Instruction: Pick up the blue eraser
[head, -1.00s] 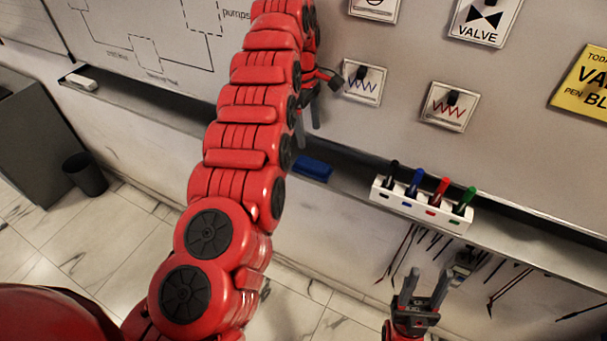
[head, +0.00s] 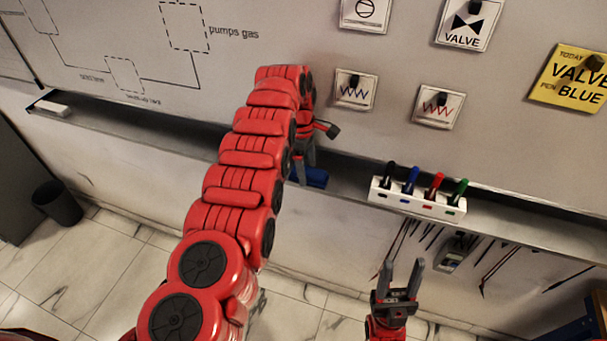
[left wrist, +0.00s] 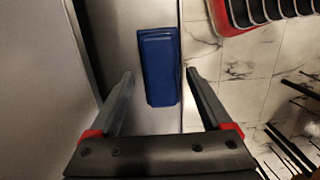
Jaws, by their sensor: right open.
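The blue eraser (head: 317,178) lies on the grey ledge below the whiteboard, partly hidden by my left arm and gripper in the head view. In the left wrist view the whole eraser (left wrist: 158,66) shows lengthwise, beyond and between the fingertips. My left gripper (head: 303,168) is just above the eraser, pointing down. In the left wrist view its jaws (left wrist: 159,76) are open, with a finger on each side of the eraser and no grip on it. My right gripper (head: 403,266) is open and empty, low in front of the ledge.
A white holder (head: 415,201) with black, blue, red and green pens stands on the ledge to the right. A white block (head: 50,107) lies at the ledge's left end. Several thin tools hang below the ledge. Magnet cards are on the board above.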

